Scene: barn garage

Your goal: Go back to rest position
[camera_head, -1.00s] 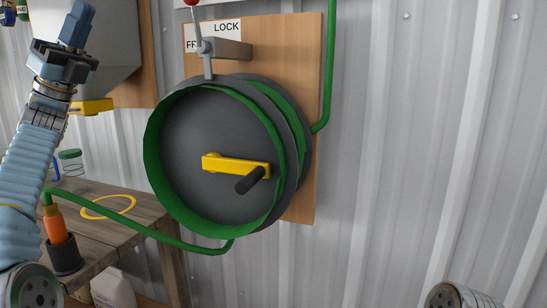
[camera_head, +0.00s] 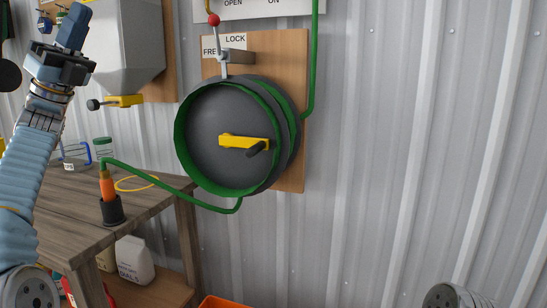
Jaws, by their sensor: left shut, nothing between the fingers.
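My left gripper (camera_head: 74,30) is at the upper left, raised and pointing up, with its fingers together and nothing between them. It is in front of the grey hopper in the picture and touches nothing that I can see. At the lower right edge only a grey joint of my right arm shows; the right gripper is out of view.
A hose reel (camera_head: 225,140) with a yellow crank (camera_head: 240,142) hangs on a wooden board (camera_head: 291,165). Its green hose (camera_head: 165,182) runs to an orange nozzle (camera_head: 107,186) in a dark holder on the wooden table (camera_head: 65,215). An orange bin (camera_head: 224,302) stands below.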

